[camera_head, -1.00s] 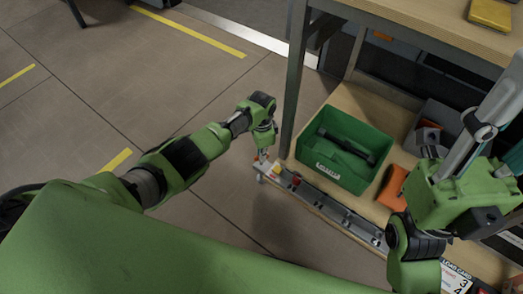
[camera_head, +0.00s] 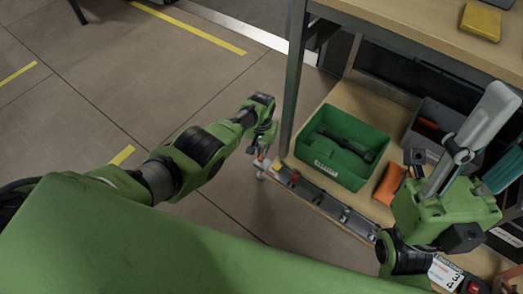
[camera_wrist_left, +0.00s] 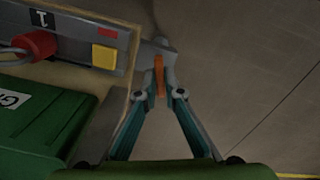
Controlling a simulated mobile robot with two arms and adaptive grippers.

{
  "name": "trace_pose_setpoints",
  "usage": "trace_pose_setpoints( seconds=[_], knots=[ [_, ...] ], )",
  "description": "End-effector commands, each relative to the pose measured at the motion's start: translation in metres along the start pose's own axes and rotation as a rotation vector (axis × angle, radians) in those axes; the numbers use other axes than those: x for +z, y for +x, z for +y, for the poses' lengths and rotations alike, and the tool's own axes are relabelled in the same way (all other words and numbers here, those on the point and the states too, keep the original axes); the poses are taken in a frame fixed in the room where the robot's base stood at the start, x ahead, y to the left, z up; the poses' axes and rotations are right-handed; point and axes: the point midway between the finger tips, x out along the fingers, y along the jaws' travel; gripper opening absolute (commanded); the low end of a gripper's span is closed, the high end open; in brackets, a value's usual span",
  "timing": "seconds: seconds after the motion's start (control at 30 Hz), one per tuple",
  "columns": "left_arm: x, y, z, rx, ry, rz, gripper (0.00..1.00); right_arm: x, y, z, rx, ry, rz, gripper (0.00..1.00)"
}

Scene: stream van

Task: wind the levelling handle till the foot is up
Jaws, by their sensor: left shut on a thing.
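My left gripper (camera_head: 262,157) is at the near left corner of the shelf unit, beside the end of the grey socket strip. In the left wrist view the left gripper (camera_wrist_left: 159,82) is shut on a narrow orange handle (camera_wrist_left: 159,72), which lies between its fingertips. A grey metal part (camera_wrist_left: 157,47) shows just beyond the fingertips. The foot cannot be made out clearly in either view. My right arm (camera_head: 445,212) is at the right, above the lower shelf, with its fingers pointing up; their opening cannot be judged.
A grey socket strip (camera_head: 325,200) runs along the lower shelf's front edge. A green crate (camera_head: 358,172) and an orange item (camera_head: 389,184) sit on that shelf. A metal post (camera_head: 294,85) rises behind my left gripper.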

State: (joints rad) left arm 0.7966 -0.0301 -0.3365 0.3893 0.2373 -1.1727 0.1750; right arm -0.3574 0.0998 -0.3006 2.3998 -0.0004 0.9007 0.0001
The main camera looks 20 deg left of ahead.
Motion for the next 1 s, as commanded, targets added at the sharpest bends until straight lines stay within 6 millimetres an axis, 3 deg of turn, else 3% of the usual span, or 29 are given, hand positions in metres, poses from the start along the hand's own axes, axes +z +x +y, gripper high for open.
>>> trace_pose_setpoints(
  seconds=[1.0],
  knots=[
    [0.0002, 0.0001, 0.0009, 0.0, -0.965, -0.001, 0.0, -0.0017, 0.0074, -0.0001, -0.003, -0.001, 0.008, 0.4]
  ],
)
